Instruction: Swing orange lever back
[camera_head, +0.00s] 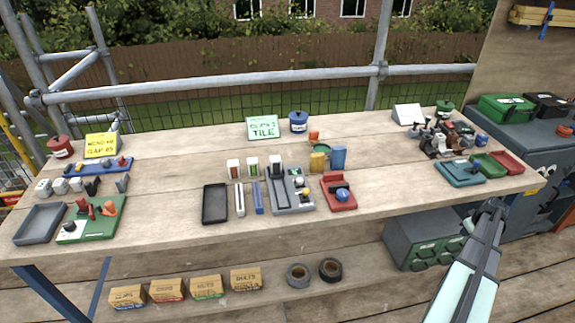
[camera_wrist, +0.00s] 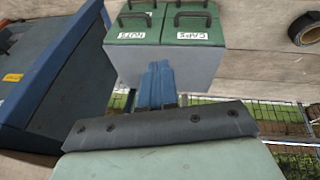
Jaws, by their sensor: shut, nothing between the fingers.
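A green board (camera_head: 73,233) lies at the left end of the table. An upright orange piece (camera_head: 109,206) stands on its right part, beside red pieces (camera_head: 82,208); it looks like the orange lever, but its detail is too small to read its exact tilt. My gripper (camera_head: 494,206) is at the right, in front of the table's front edge, far from the green board. In the wrist view my gripper (camera_wrist: 158,68) shows its blue fingers together, empty. The orange piece is not in the wrist view.
Grey bins with green lids (camera_wrist: 162,24) lie beyond my fingers, beside a blue cabinet (camera_wrist: 45,75). On the table, a red fixture (camera_head: 338,205), a grey fixture (camera_head: 293,205) and a black tray (camera_head: 215,218) stand mid-front. A grey tray (camera_head: 24,236) sits left of the green board.

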